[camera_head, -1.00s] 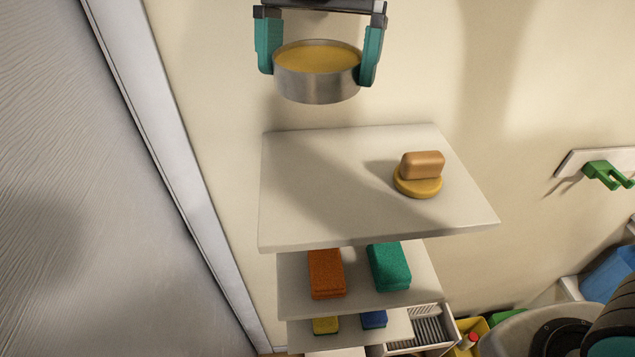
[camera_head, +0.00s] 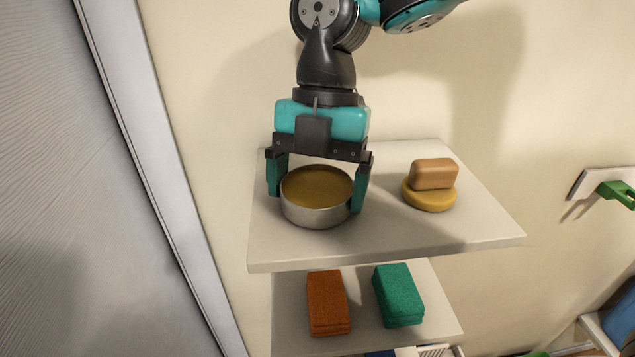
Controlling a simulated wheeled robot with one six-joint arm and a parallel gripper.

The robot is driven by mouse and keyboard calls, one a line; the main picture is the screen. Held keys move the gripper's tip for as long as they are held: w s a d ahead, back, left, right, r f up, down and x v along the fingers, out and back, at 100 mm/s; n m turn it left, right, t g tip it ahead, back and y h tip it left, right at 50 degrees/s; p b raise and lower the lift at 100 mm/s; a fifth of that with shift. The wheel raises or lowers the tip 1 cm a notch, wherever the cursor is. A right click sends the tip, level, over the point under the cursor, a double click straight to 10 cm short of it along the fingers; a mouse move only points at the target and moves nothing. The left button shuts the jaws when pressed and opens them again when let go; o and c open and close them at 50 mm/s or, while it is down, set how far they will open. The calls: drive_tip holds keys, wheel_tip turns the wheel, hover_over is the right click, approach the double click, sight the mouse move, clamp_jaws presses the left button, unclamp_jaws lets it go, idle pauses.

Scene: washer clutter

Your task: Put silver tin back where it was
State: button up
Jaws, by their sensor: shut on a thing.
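The silver tin (camera_head: 316,214) is a low round metal tin with a yellow-brown top. It is upright at the left part of the top shelf (camera_head: 400,240), on or just above its surface; I cannot tell whether it touches. My gripper (camera_head: 318,190) points down from above, with one teal finger on each side of the tin, shut on it.
A tan bar (camera_head: 434,174) lies on a yellow round piece (camera_head: 429,194) on the same shelf, right of the tin. A lower shelf holds an orange sponge (camera_head: 327,302) and a green sponge (camera_head: 398,294). A green hook (camera_head: 617,193) is on the wall at right. The shelf's front right is clear.

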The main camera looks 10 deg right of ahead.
sight(323, 179)
drive_tip(key=shift+f, duration=0.2)
drive_tip(key=o, duration=0.8)
drive_tip(key=shift+r, duration=0.1)
drive_tip(key=shift+p+v, duration=0.8)
drive_tip(key=shift+v, duration=3.1)
